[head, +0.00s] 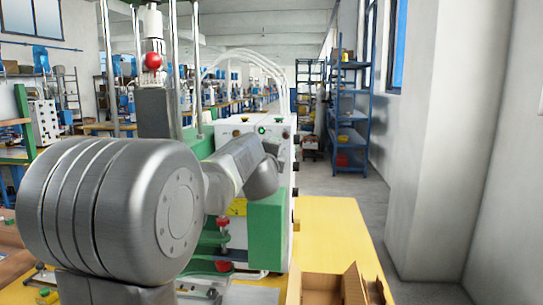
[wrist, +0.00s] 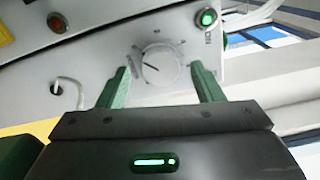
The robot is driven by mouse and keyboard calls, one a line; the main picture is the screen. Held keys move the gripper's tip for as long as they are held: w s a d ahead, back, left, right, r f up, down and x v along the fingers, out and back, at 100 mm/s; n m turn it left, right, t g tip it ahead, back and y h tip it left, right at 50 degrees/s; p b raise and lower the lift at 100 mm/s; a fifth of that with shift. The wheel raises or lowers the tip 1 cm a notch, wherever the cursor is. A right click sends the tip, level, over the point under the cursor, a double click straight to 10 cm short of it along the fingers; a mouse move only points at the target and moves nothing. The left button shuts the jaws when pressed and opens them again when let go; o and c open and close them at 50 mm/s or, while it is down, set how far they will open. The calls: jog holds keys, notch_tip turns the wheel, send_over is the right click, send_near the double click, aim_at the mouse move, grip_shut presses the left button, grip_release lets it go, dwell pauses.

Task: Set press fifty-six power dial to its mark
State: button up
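The power dial (wrist: 160,63) is a round, pale knob on the white press panel (wrist: 112,48) in the wrist view. A short dark pointer line on it points to the left, and small marks sit around it, too blurred to read. My gripper (wrist: 160,69) is open, with its green fingers on either side of the dial. A gap shows between each finger and the knob in the picture; how deep the fingers reach is unclear. In the head view, the white and green press (head: 268,217) stands beyond my arm, which hides the dial and gripper.
A lit green button (wrist: 207,18) is at the panel's upper right, with a red button (wrist: 57,22) at upper left. An open cardboard box (head: 335,287) lies on the yellow table (head: 335,225). The aisle at right is clear.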

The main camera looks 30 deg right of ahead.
jog(key=v, duration=1.2)
jog(key=shift+a+r, duration=0.1)
jog(key=shift+v, duration=0.85)
jog(key=x, duration=1.4)
jog(key=shift+s, duration=0.15)
